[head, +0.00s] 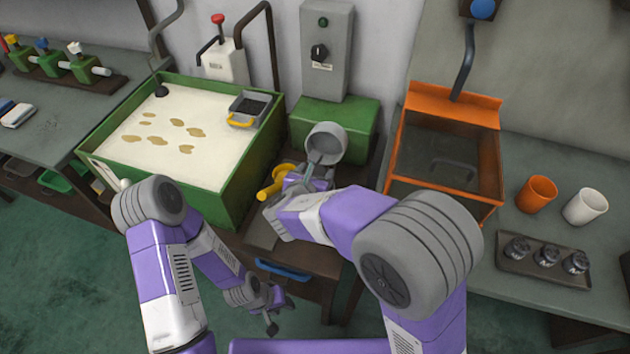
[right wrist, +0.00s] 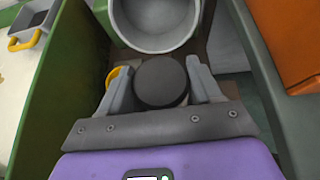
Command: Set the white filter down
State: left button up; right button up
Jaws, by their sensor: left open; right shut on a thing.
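My right gripper (head: 318,172) is shut on a short round thing with a dark flat top (right wrist: 161,80), seen from above between the fingers in the right wrist view. Its sides are mostly hidden, so I cannot tell whether it is the white filter. The gripper is just in front of a grey round open vessel (head: 326,141), which also shows beyond the fingers in the right wrist view (right wrist: 155,22). I cannot tell whether the held thing touches anything below. My left gripper (head: 270,308) is open and empty, low in front of the bench.
A green basin (head: 232,190) with pale liquid stands left of the right gripper, an orange-framed box (head: 450,105) to its right. A yellow handle (head: 272,190) is close beside the gripper. On the right bench are an orange cup (head: 537,193), a white cup (head: 585,206) and a tray (head: 508,270).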

jog(key=shift+f, duration=0.65)
jog(key=shift+f+b, duration=0.2)
jog(key=shift+b, duration=0.1)
jog(key=o, duration=1.4)
jog(key=shift+o, duration=0.2)
jog(key=shift+r, duration=0.1)
